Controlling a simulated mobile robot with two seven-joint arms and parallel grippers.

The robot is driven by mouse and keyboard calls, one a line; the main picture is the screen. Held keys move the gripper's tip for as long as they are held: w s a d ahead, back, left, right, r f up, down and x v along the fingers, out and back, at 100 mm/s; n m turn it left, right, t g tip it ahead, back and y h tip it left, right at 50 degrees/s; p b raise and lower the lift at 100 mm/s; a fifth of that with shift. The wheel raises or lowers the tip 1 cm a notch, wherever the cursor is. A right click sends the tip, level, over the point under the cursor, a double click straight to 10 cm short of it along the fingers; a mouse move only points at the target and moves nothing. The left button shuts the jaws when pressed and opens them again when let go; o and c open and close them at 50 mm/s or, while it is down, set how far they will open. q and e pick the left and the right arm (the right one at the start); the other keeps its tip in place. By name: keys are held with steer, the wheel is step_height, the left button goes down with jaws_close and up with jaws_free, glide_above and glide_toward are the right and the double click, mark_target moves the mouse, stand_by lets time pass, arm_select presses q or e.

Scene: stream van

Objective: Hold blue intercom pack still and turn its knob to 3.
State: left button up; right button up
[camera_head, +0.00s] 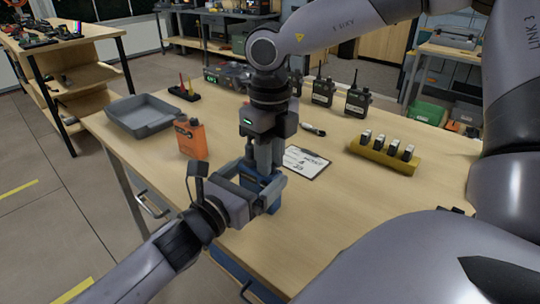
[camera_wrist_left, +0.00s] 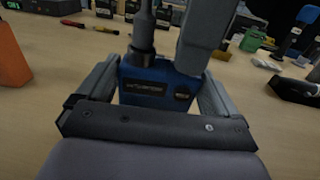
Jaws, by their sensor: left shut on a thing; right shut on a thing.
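The blue intercom pack (camera_head: 274,196) stands upright on the wooden table, mostly hidden by my grippers in the head view. In the left wrist view the pack (camera_wrist_left: 152,86) sits between the two fingers of my left gripper (camera_head: 262,184), which is shut on its sides. My right gripper (camera_head: 270,166) comes down from above and is shut at the top of the pack. In the left wrist view its finger (camera_wrist_left: 203,40) covers the pack's top right, so the knob under it is hidden and its setting cannot be read. A dark stub (camera_wrist_left: 143,30) rises from the pack's top left.
An orange pack (camera_head: 191,138) and a grey tray (camera_head: 142,115) stand to the left. A clipboard (camera_head: 306,163) lies just right of the grippers. A yellow battery holder (camera_head: 384,156) and two black radios (camera_head: 323,91) are farther right.

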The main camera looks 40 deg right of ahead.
stand_by(0.3)
steer(key=shift+m, duration=1.5)
steer(key=m, duration=0.3)
steer(key=o, duration=0.6)
steer(key=shift+r, duration=3)
